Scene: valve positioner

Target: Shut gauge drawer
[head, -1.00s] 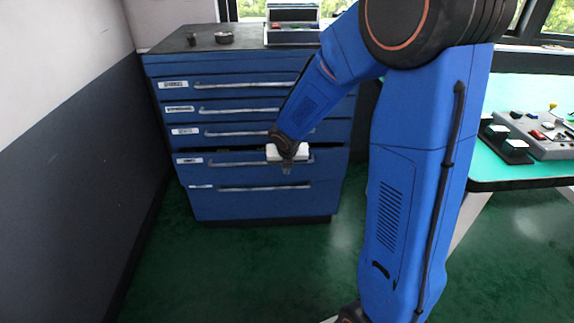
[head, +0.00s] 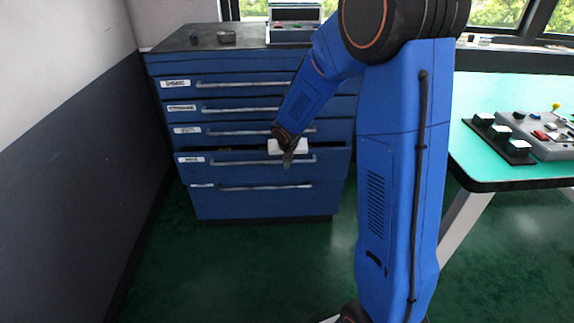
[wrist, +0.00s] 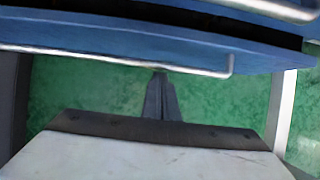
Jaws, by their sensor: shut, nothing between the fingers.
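The blue drawer cabinet (head: 265,205) stands against the wall, and its fourth drawer from the top (head: 225,170) juts out a little, with a dark gap above its front. Its label is too blurred to read. My gripper (head: 288,162) is shut and empty at that drawer's front, by the right part of its bar handle (head: 240,163). In the wrist view the shut fingers (wrist: 160,76) point at the handle (wrist: 110,61), their tips at or very near the bar. I cannot tell whether they touch. The blue drawer front (wrist: 130,35) lies just beyond.
The other drawers look flush. A dark round part (head: 227,37) and a grey device (head: 294,22) sit on the cabinet top. A green-topped workbench (head: 490,165) with a control box (head: 545,135) stands at right. The green floor before the cabinet is clear.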

